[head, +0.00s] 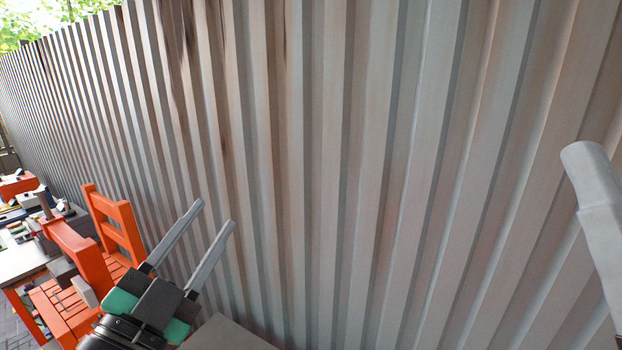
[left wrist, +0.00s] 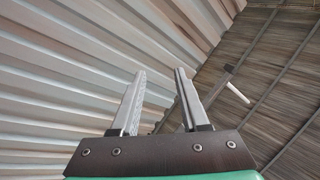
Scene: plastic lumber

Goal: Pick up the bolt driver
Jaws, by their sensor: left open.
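I cannot make out the bolt driver in either view. My left gripper (head: 216,213) is raised in front of the corrugated metal wall, at the lower left of the head view. Its two grey fingers are parallel and apart, with nothing between them. In the left wrist view its fingers (left wrist: 160,72) are also apart and empty, pointing toward the wall and roof. My right gripper does not show clearly in either view.
The corrugated wall (head: 330,150) fills most of the head view. An orange chair-like frame (head: 118,225) stands left of my left gripper. Farther left is a table (head: 22,262) with several small items. A grey flat surface (head: 228,335) lies at the bottom.

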